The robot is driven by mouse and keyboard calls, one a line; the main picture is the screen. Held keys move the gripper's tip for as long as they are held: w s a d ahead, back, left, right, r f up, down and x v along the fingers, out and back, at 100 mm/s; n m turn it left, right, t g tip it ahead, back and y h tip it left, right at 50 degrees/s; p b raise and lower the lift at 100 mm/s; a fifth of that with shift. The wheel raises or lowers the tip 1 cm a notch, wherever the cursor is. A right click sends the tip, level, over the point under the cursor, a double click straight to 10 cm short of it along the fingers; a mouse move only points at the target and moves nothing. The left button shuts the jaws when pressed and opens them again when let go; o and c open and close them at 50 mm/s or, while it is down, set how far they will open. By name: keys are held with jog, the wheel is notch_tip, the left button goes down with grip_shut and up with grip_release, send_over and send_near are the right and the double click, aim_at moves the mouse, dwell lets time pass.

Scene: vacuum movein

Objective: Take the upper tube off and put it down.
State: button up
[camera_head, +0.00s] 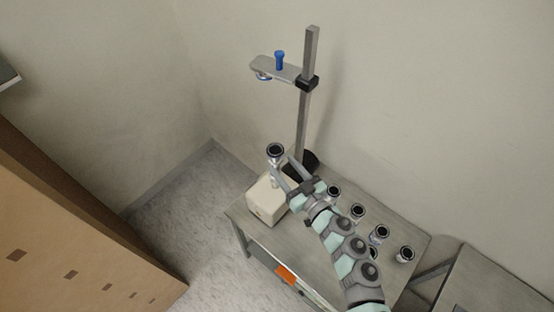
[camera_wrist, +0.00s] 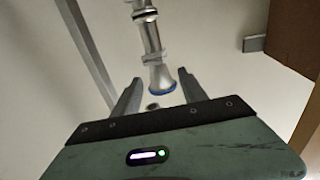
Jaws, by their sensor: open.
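A metal tube stack with a wide dark-mouthed upper tube (camera_head: 275,151) stands upright on the pale box (camera_head: 266,203). In the wrist view the upper tube (camera_wrist: 161,80) shows a flared end with a blue rim, and a clamp ring (camera_wrist: 155,58) sits around the stack at a joint. My gripper (camera_head: 281,164) is open beside the stack, just under the wide mouth in the head view. In the wrist view the flared end appears between the two fingers of my gripper (camera_wrist: 160,78). Contact with the fingers cannot be told.
A stand post (camera_head: 303,125) rises behind the box and carries a side bracket (camera_head: 275,71) with a blue knob (camera_head: 280,58). Several short metal fittings stand right of my arm on the grey table (camera_head: 408,278). A brown cabinet (camera_head: 70,240) is at left.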

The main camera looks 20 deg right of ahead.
aim_at(278, 160)
jog(key=shift+w+a+f, duration=0.1)
jog(key=shift+w+a, duration=0.05)
jog(key=shift+w, duration=0.8)
jog(key=shift+w+a+f, duration=0.1)
jog(key=shift+w+a, duration=0.05)
jog(key=shift+w, duration=0.8)
jog(key=shift+w+a+f, duration=0.1)
jog(key=shift+w+a, duration=0.05)
jog(key=shift+w, duration=0.8)
grip_shut()
